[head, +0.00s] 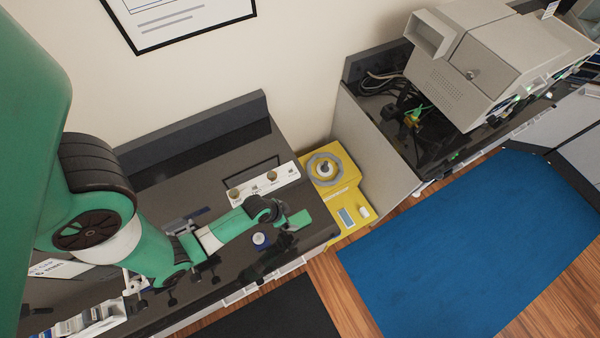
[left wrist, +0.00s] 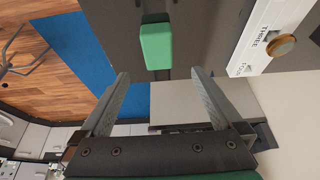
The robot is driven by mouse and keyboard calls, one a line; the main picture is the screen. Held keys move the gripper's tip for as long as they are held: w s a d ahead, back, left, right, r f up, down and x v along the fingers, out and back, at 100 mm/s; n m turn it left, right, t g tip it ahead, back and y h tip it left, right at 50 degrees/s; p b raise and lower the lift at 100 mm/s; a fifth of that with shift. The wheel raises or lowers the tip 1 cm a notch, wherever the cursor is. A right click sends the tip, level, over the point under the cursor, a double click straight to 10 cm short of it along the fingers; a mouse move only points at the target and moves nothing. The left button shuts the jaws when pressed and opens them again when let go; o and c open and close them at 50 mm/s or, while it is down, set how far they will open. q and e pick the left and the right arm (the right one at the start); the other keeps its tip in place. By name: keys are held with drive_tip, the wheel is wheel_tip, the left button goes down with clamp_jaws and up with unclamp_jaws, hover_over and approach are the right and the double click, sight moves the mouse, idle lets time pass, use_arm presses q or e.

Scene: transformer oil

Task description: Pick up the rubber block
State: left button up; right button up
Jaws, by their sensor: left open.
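The rubber block is a green block (head: 299,220) near the right end of the dark bench in the head view. In the left wrist view the green block (left wrist: 155,46) shows at the top middle, a little beyond the fingertips and roughly in line with the gap between them. My left gripper (left wrist: 160,76) is open and empty, its two grey fingers spread apart. In the head view my left gripper (head: 283,212) is close beside the block on its left, partly hidden by my wrist. The exact distance to the block is hard to tell. My right gripper is not in view.
A white labelled panel (head: 265,182) with brass knobs lies on the dark bench (head: 180,165) behind the gripper. A small blue-and-white round object (head: 260,239) stands in front. A yellow machine (head: 341,186) stands right of the bench. A blue mat (head: 480,240) covers the floor.

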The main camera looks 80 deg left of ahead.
sight(300, 219)
use_arm(q)
drive_tip(key=b+x, duration=0.4)
drive_tip(key=x, duration=0.2)
drive_tip(key=shift+f+b, duration=0.1)
drive_tip(key=shift+b, duration=0.25)
drive_tip(key=b+x, duration=0.1)
drive_tip(key=x, duration=0.1)
drive_tip(key=b+x, duration=0.1)
drive_tip(key=x, duration=0.1)
drive_tip(key=shift+d, duration=0.2)
drive_tip(key=shift+w+f, duration=0.25)
drive_tip(key=shift+f, duration=0.2)
drive_tip(key=shift+c, duration=0.2)
drive_tip(key=c, duration=1.5)
wheel_tip(300, 219, up, 10)
drive_tip(key=p, duration=0.7)
drive_tip(key=shift+p, duration=0.3)
